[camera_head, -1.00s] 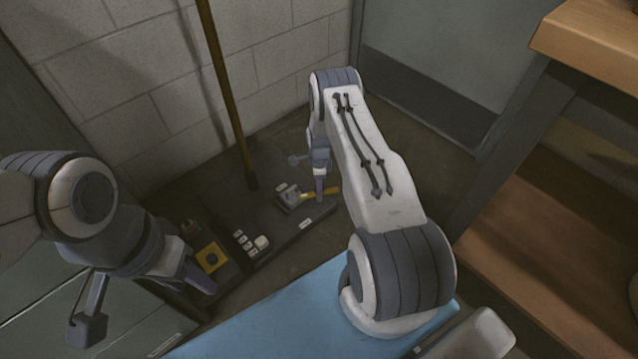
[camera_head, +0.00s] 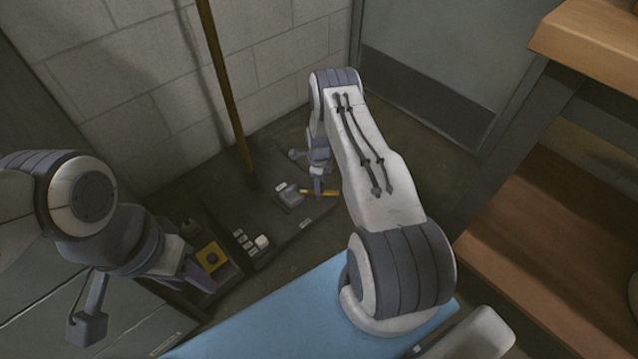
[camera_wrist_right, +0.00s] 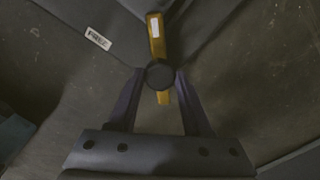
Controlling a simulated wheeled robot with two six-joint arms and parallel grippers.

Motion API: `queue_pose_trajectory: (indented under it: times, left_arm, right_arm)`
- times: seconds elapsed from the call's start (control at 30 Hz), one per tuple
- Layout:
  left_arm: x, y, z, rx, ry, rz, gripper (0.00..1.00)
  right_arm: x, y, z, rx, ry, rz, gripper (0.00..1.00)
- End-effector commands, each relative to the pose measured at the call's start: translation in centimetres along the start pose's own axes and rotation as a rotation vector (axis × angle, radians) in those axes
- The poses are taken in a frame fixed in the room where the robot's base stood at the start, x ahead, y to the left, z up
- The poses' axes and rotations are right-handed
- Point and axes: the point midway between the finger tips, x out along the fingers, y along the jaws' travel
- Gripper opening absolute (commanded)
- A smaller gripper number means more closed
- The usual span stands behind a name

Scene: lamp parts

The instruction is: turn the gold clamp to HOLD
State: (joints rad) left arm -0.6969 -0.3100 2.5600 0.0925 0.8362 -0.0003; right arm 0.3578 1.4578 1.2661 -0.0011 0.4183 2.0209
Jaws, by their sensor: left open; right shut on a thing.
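The gold clamp (camera_head: 329,193) is a short yellow bar on the dark base board at the foot of the pole. In the right wrist view the gold clamp (camera_wrist_right: 155,38) has a white mark and passes under a dark round knob (camera_wrist_right: 159,74). My right gripper (camera_head: 318,188) points down at the clamp. In its wrist view the right gripper (camera_wrist_right: 160,85) is shut on the clamp at the knob. A white label (camera_wrist_right: 98,38) reading FREE lies left of the bar's upper end. No HOLD label is readable. My left gripper (camera_head: 198,276) is open and empty at the lower left.
An olive pole (camera_head: 228,90) rises from the dark board (camera_head: 275,225). A yellow block (camera_head: 211,256) and a small white block (camera_head: 262,241) with labels sit near the left gripper. A blue mat (camera_head: 270,320) lies in front. Wooden shelving (camera_head: 560,220) stands at right.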

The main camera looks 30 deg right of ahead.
Motion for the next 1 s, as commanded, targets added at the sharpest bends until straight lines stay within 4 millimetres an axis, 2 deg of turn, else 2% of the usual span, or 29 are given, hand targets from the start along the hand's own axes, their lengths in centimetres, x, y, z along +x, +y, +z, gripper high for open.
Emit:
queue_pose_trajectory:
  times: [0.07, 0.1, 0.17, 0.47, 0.57, 1.0]
  left_arm:
    - [0.0, 0.0, 0.0, 0.0, 0.0, 0.0, 0.47]
    - [0.0, 0.0, 0.0, 0.0, 0.0, 0.0, 0.47]
    - [0.0, 0.0, 0.0, 0.0, 0.0, 0.0, 0.47]
    - [0.0, 0.0, 0.0, 0.0, 0.0, 0.0, 0.47]
    - [-0.5, 0.0, 0.0, 0.0, 0.0, 0.0, 0.47]
    - [-4.5, 0.3, -0.2, 0.0, 0.0, 0.0, 0.47]
  right_arm:
    - [0.0, 0.0, 0.0, 0.006, -0.001, 0.0, 0.0]
    - [0.0, 0.0, 0.0, 0.006, -0.001, 0.0, 0.56]
    - [0.0, 0.0, 0.0, 0.005, -0.001, 0.0, 0.79]
    - [-0.1, 0.0, 0.0, 0.002, -0.001, 0.0, 0.79]
    - [-0.8, 0.0, 0.0, 0.002, -0.001, -0.001, 0.79]
    - [-8.9, -0.1, 0.0, 0.003, -0.002, -0.001, 0.79]
